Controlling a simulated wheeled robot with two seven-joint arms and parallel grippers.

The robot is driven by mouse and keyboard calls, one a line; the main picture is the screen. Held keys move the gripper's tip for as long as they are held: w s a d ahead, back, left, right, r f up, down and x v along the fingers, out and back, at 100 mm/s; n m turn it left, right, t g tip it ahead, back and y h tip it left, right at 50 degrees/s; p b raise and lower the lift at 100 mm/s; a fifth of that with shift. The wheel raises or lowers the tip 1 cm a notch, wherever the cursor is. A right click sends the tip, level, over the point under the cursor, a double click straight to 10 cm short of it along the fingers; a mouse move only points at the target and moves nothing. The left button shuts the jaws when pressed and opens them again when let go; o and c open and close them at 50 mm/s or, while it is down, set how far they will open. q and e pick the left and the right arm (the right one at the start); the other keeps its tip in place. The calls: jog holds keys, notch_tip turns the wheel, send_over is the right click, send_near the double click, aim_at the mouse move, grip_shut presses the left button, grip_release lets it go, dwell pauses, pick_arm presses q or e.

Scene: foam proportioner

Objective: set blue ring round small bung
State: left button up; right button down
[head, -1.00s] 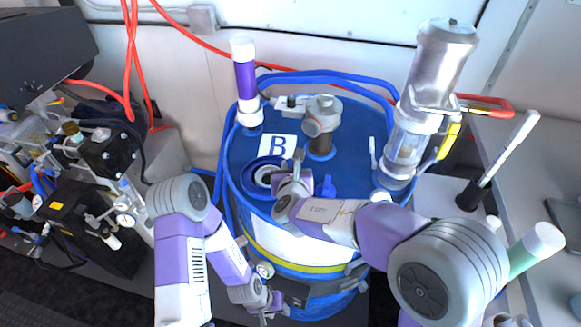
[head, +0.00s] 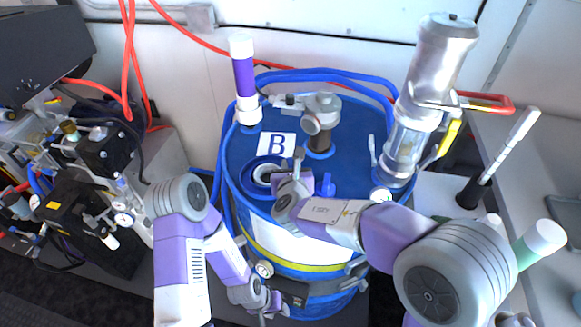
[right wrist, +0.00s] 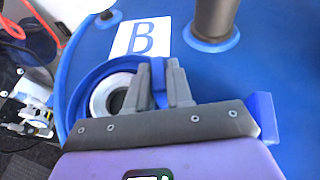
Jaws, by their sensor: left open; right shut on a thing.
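The blue ring (right wrist: 88,78) is at the top of the blue drum, beside the letter B label. In the right wrist view it curves around a pale grey round bung (right wrist: 98,104) with a dark centre. In the head view the ring (head: 248,172) also surrounds the bung, partly hidden by my right gripper (head: 298,172). My right gripper (right wrist: 160,82) is shut on a blue upright part that seems to belong to the ring. I cannot tell whether the ring lies flat on the drum. My left gripper (head: 268,312) is open and low in front of the drum, away from the ring.
On the drum top (head: 350,168) stand a brown pipe with a grey valve (head: 321,118), a blue upright fitting (head: 328,184), a purple-and-white tube (head: 244,78) and a metal-and-glass cylinder (head: 408,135). Blue hoses run along the back rim. Black equipment (head: 80,210) is at left.

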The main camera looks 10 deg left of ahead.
jog(key=shift+r, duration=0.15)
dwell(0.4)
jog(key=shift+r+p, duration=0.45)
jog(key=shift+r, duration=0.05)
jog(key=shift+r, duration=0.15)
dwell(0.9)
jog(key=shift+f+b, duration=0.8)
jog(key=shift+b, duration=0.1)
jog(key=shift+r, duration=0.3)
jog(key=shift+r+p, duration=0.5)
jog(key=shift+p, duration=0.05)
dwell(0.8)
